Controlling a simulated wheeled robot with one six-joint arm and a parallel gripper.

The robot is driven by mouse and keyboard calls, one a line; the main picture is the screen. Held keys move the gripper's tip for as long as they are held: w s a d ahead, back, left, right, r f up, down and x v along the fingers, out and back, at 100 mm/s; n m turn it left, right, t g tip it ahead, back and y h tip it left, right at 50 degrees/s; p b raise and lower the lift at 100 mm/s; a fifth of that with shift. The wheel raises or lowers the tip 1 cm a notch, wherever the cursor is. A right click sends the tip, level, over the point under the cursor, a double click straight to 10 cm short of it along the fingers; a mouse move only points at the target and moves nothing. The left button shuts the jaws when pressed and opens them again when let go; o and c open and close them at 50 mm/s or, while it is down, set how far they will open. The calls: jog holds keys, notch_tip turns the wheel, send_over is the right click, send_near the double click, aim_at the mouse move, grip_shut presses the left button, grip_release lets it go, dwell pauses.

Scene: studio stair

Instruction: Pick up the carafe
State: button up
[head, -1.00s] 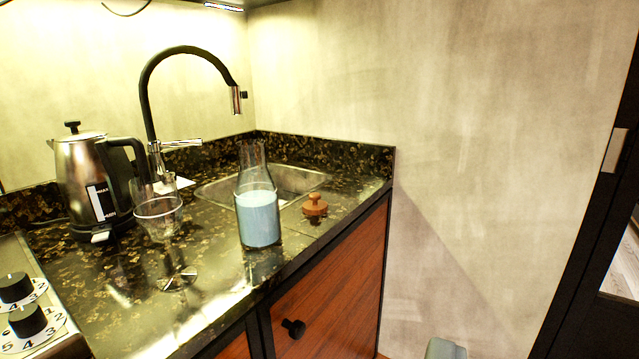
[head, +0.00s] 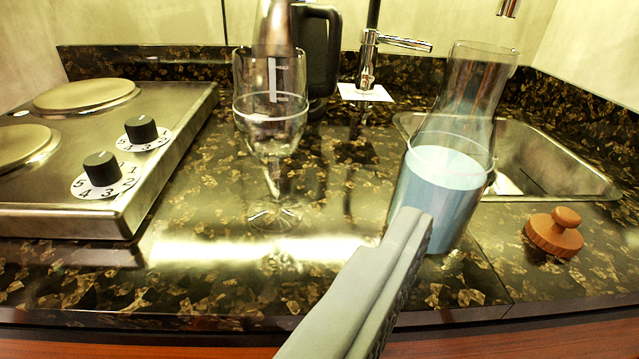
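The carafe (head: 440,185) is clear glass with a narrow neck and pale blue liquid in its lower part. It stands on the dark speckled counter, right of the middle of the head view, in front of the sink. My gripper (head: 418,228) comes in from the bottom edge. One grey finger with a dark ridged pad shows, and its tip overlaps the carafe's lower left side. I cannot tell whether it touches the glass. I see no second finger, so the opening is unclear.
A stemmed glass (head: 270,120) stands left of the carafe, with a kettle (head: 318,50) behind it. A hob (head: 95,150) with knobs is at left. A brown stopper (head: 555,233) lies right, by the sink (head: 550,165). The front counter is mostly bare.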

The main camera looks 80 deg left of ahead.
aim_at(485, 73)
jog(key=w+a+f+g, duration=0.1)
jog(key=w+a+f, duration=0.1)
jog(key=a, duration=0.4)
jog(key=w+a+f+n+g, duration=0.1)
jog(key=w+a+f, duration=0.2)
jog(key=a, duration=0.3)
jog(key=w+a+f+g, duration=0.2)
jog(key=a+f, duration=0.1)
jog(key=a, duration=0.4)
jog(key=shift+w+f+y, duration=0.4)
jog(key=shift+c, duration=0.4)
jog(key=shift+r, duration=0.1)
jog(key=c, duration=1.6)
jog(key=shift+c, duration=0.2)
jog(key=shift+r, duration=0.1)
notch_tip(485, 73, up, 10)
jog(key=shift+f, duration=0.1)
